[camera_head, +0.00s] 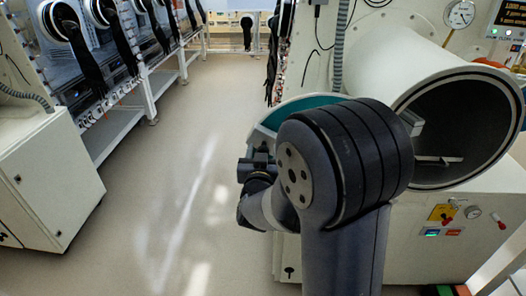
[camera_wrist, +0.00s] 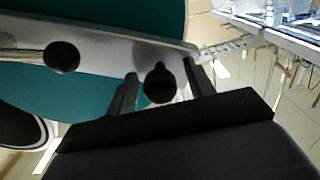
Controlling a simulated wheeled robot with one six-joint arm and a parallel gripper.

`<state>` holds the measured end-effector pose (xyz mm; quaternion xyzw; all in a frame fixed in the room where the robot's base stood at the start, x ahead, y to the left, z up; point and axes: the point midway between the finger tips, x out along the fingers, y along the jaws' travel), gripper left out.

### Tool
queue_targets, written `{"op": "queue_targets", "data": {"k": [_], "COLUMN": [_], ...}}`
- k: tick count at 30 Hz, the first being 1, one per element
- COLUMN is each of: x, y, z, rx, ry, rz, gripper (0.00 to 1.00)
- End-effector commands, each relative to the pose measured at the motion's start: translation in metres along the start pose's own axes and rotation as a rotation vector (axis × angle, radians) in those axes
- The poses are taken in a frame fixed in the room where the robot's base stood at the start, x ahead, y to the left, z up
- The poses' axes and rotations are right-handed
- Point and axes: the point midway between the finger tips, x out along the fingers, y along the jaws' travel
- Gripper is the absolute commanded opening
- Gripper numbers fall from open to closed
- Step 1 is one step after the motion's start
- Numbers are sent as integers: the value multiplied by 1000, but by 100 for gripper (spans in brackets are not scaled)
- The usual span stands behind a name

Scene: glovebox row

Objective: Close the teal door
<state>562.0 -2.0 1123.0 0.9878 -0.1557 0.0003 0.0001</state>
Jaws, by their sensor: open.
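The teal door (camera_head: 292,112) is a round lid with a pale rim, swung open to the left of the white cylindrical chamber (camera_head: 385,62). My arm hides much of it. In the wrist view, the teal door (camera_wrist: 110,16) fills the upper left, with a grey metal bar (camera_wrist: 110,56) across it. A black knob (camera_wrist: 160,84) at the bar's end shows between the two fingers of my gripper (camera_wrist: 160,90). The fingers are open, on either side of the knob; I cannot tell whether they touch it. In the head view, my gripper (camera_head: 256,168) is at the door's left edge, partly hidden.
A second black knob (camera_wrist: 62,57) sits further left on the bar. The chamber's dark mouth is open, with a metal tray (camera_head: 440,160) inside. A white cabinet (camera_head: 48,180) and gloveboxes (camera_head: 95,45) line the left. The aisle floor (camera_head: 165,185) is clear.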

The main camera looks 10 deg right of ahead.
Motion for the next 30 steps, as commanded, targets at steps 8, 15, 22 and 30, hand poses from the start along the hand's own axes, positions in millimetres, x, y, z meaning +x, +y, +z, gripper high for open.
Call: {"op": "queue_targets", "data": {"k": [8,15,22,30], "x": [0,0,0,2], "y": [0,0,0,0], "z": [0,0,0,-2], "rx": [0,0,0,4], "ry": [0,0,-1,0], "rz": [0,0,0,1], "gripper": [39,20,1,0]}}
